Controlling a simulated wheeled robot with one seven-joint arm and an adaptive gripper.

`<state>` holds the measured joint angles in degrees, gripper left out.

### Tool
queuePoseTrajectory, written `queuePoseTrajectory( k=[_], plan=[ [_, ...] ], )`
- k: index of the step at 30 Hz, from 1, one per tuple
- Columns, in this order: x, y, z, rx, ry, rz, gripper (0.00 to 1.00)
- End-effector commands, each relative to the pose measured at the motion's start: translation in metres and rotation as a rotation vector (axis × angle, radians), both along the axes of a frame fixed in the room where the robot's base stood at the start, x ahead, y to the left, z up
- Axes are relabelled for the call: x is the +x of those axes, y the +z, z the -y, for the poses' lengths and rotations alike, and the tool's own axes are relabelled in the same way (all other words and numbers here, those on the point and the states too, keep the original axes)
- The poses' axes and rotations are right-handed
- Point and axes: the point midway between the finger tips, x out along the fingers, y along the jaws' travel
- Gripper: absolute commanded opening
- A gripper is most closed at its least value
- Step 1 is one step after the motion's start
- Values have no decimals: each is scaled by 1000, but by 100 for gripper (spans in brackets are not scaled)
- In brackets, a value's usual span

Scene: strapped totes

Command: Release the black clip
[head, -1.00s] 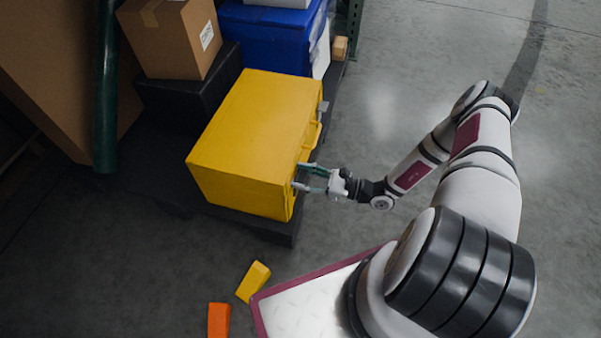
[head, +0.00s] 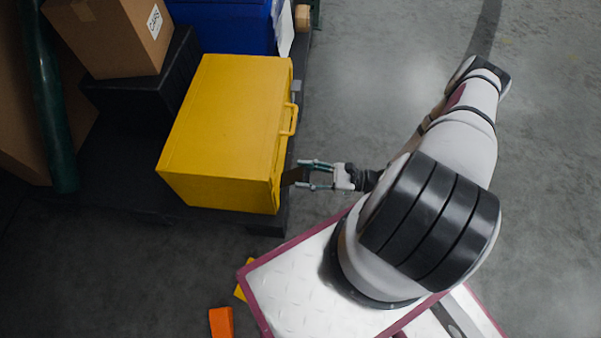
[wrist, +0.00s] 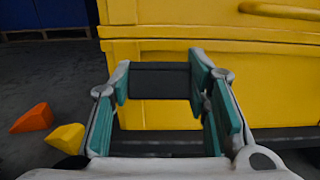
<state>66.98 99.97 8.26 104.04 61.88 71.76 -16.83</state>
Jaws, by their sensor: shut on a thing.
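A yellow tote (head: 220,130) with a lid seam and a yellow handle (head: 289,120) stands on a dark pallet; its front also fills much of the wrist view (wrist: 190,20). The black clip (wrist: 160,83) is a wide dark plate below the seam, between my fingers. In the head view the clip (head: 292,177) sticks out from the tote's side near the front corner. My gripper (head: 309,175) is shut on the clip, with one finger at each end of it, shown also in the wrist view (wrist: 160,90). The clip's hinge is not clear.
A grey clip (head: 296,87) sits beyond the handle. Cartons (head: 120,35), a black box (head: 145,90) and a blue tote (head: 220,25) stand behind. An orange block (head: 221,322) and a yellow block (head: 240,293) lie on the floor. Floor at right is clear.

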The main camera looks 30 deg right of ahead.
Motion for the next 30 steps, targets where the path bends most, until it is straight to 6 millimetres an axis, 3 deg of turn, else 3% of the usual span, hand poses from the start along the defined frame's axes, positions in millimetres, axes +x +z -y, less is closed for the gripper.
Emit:
queuePoseTrajectory(
  k=[1, 9, 30],
  plan=[
    [-3, -12, 2, 23, -3, 16, 0],
    [-5, -21, 5, 140, -1, 102, 0],
    [-5, -24, 7, 193, 0, 140, 0]
  ],
)
